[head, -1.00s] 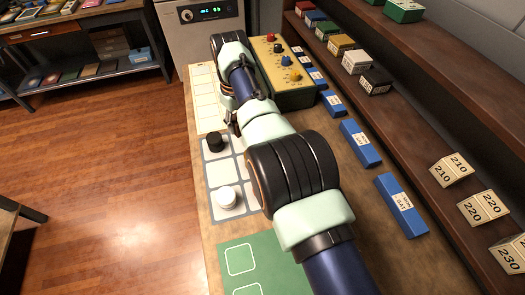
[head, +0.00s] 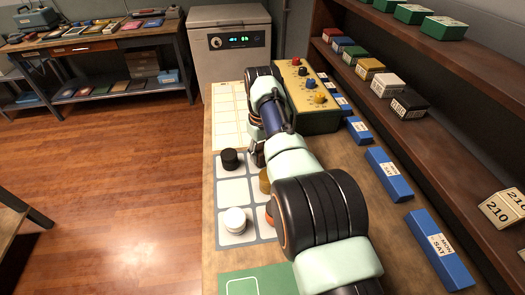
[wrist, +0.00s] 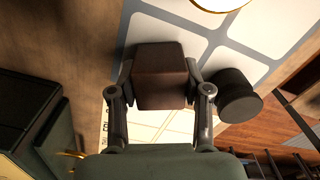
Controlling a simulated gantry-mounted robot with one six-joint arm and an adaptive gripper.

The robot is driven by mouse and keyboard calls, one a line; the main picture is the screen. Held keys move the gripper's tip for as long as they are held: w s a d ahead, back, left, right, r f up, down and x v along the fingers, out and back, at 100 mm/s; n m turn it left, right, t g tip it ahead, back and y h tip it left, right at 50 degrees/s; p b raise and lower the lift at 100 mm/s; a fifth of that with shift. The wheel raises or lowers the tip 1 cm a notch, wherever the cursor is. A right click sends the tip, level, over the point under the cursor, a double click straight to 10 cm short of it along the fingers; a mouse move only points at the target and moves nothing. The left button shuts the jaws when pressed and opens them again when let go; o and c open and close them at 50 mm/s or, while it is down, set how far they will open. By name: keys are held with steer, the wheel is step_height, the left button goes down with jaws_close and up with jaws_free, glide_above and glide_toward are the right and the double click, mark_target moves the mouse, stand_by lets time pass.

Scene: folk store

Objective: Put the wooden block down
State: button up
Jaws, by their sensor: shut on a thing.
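My gripper (wrist: 160,92) is shut on a dark brown wooden block (wrist: 160,75) in the wrist view, with one finger on each side of it. In the head view my gripper (head: 257,152) points down at the right of a black round piece (head: 230,159), over the grey mat with white squares (head: 217,198); my arm hides the block there. The black piece also shows in the wrist view (wrist: 237,95), just right of the right finger and apart from the block. I cannot tell how high the block is above the bench.
A white round piece (head: 235,220) stands on the mat; a gold piece (head: 265,181) is partly behind my arm. A cream grid sheet (head: 229,105) lies beyond, a green mat (head: 240,287) in front. A green box with coloured knobs (head: 312,118) and blue boxes (head: 388,174) line the right.

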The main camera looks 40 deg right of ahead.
steer(key=shift+f, duration=0.15)
steer(key=o, duration=1.2)
steer(key=shift+c, duration=0.2)
step_height(320, 180, up, 12)
steer(key=p, duration=1.2)
